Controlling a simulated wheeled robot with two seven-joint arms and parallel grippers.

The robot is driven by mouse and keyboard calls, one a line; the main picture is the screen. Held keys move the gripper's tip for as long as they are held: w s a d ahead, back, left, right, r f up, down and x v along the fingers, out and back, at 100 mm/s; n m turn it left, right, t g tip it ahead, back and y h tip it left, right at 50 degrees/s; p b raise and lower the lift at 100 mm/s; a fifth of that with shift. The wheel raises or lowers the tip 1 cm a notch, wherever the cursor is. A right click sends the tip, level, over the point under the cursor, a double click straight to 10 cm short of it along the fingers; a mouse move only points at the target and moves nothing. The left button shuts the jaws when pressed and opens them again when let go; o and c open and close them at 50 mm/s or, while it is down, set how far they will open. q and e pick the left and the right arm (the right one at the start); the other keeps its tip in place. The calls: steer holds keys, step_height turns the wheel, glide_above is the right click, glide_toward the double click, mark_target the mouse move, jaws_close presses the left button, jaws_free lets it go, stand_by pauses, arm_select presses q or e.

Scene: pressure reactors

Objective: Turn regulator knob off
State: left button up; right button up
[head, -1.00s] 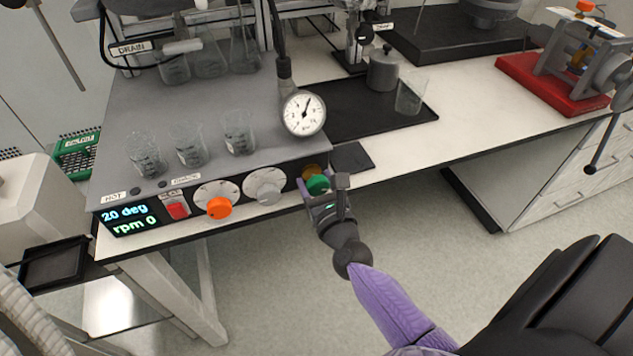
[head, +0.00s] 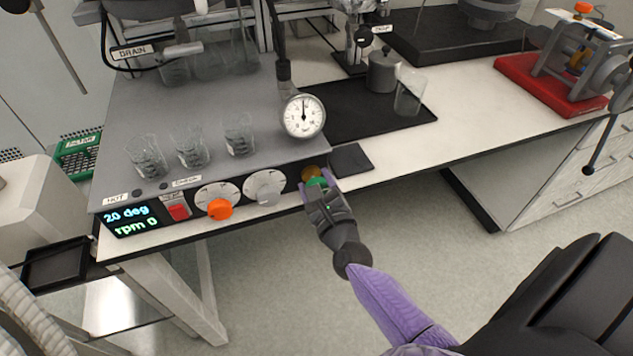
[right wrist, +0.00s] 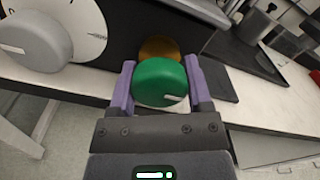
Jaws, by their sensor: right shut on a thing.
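The green regulator knob (head: 316,182) sits at the right end of the grey apparatus's front panel, with a brass part (head: 312,171) behind it. In the right wrist view the green knob (right wrist: 160,82) has a pale mark low on its right side. My right gripper (head: 318,186) has its purple fingers on both sides of the knob and is shut on it; it also fills the right wrist view (right wrist: 160,88). The pressure gauge (head: 303,116) above has its needle pointing about straight up. My left gripper is out of view.
An orange knob (head: 219,209), a grey knob (head: 265,187) and a red switch (head: 178,211) lie left along the panel. The display (head: 130,219) reads 20 deg, rpm 0. Glass beakers (head: 189,148) stand on top. The floor in front is clear.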

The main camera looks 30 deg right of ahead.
steer(key=n+p, duration=0.1)
steer(key=n, duration=0.3)
steer(key=shift+r+n, duration=0.1)
steer(key=shift+n, duration=0.2)
steer(key=n+p, duration=0.1)
steer(key=n, duration=0.4)
steer(key=shift+d, duration=0.1)
steer(key=n+p, duration=0.2)
steer(key=n, duration=0.4)
steer(key=n+p, duration=0.1)
steer(key=n, duration=0.4)
steer(key=shift+r, duration=0.1)
steer(key=n+p, duration=0.1)
steer(key=n, duration=0.6)
steer(key=shift+n, duration=0.3)
steer(key=n, duration=0.3)
steer(key=shift+n+p, duration=0.3)
steer(key=shift+a+n, duration=0.2)
steer(key=shift+n, duration=1.6)
